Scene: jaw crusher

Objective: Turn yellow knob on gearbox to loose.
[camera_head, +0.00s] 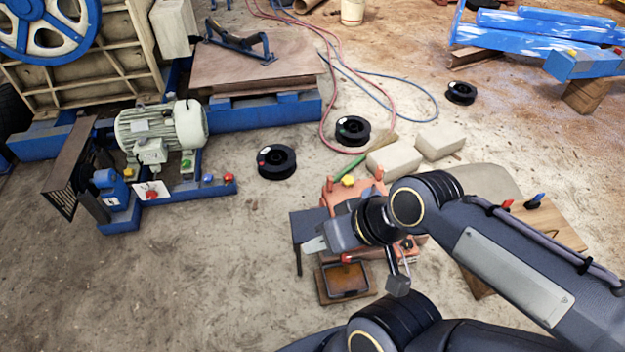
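A yellow knob (348,180) sits on top of an orange-red housing (331,197), which I take to be the gearbox, right of the picture's middle. My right arm comes in from the right and covers much of this housing. My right gripper (315,245) points left, in front of and below the yellow knob in the picture, apart from it. Its fingers are small and seen from the side, so I cannot tell if they are open or shut. My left gripper is not in view.
A grey-green motor (160,130) on a blue frame stands at the left, with coloured knobs beside it. Black spools (276,162) and pale blocks (394,160) lie behind the housing. A brown tray (345,297) is in front. Floor at lower left is clear.

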